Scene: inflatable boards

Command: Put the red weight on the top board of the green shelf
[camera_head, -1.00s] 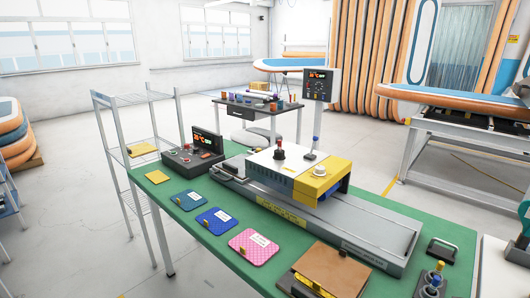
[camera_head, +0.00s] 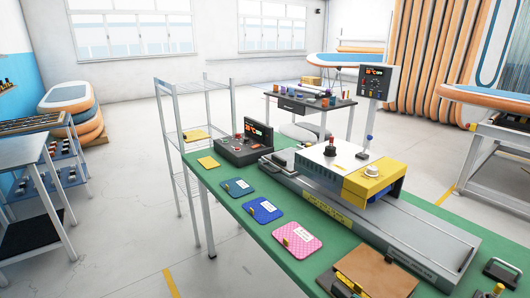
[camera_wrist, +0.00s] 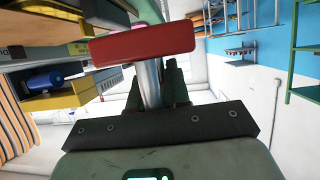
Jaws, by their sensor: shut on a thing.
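In the wrist view my gripper (camera_wrist: 155,95) is shut on the red weight (camera_wrist: 143,45). The weight shows as a flat red bar with a pale metal cylinder beside it, between the dark fingers. A green frame (camera_wrist: 293,55), likely part of the green shelf, stands at the right edge of the wrist view, well apart from the weight. Its boards are not clear there. The head view shows neither my gripper, the red weight nor a green shelf.
In the head view a green-topped bench (camera_head: 225,209) carries a heat press (camera_head: 345,170), a control box (camera_head: 241,149) and coloured pads. A grey wire rack (camera_head: 190,82) stands behind it. Grey shelving (camera_head: 22,150) stands at left. The floor (camera_head: 125,200) between is clear.

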